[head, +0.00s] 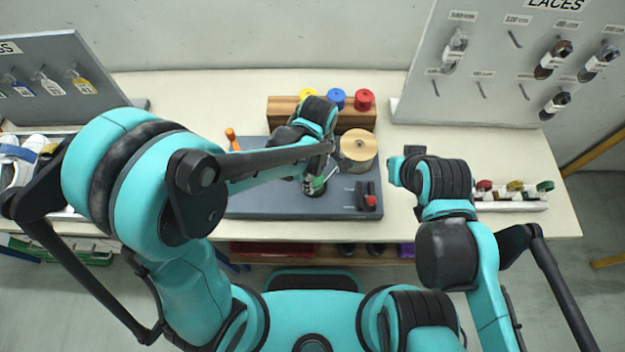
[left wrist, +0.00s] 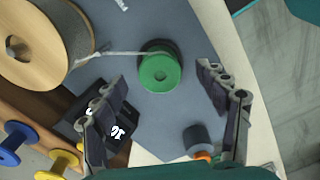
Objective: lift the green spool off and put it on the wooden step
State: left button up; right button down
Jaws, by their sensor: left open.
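The green spool (left wrist: 160,72) stands on the grey board, seen from above between the fingers of my left gripper (left wrist: 161,76) in the left wrist view. The fingers are open, one on each side, apart from it. In the head view only a bit of green (head: 312,187) shows under my left arm, which hides most of the spool. The wooden step (head: 284,106) is at the back of the table and bears yellow, blue and red spools. My right gripper (head: 405,165) is right of the board; its fingers do not show clearly.
A big wooden reel (head: 359,146) stands on the grey board (head: 270,204), close to the green spool; a pale strand or rod runs between them. A black box with a red part (head: 369,196) is at the board's right. A white rack (head: 510,197) stands farther right.

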pick_arm(q)
jog(key=f, duration=0.3)
jog(key=f+b, duration=0.1)
jog(key=shift+w+a+f, duration=0.15)
jog(key=shift+w+a, duration=0.15)
jog(key=shift+a, duration=0.1)
jog(key=c, duration=1.4)
jog(key=shift+o, duration=0.2)
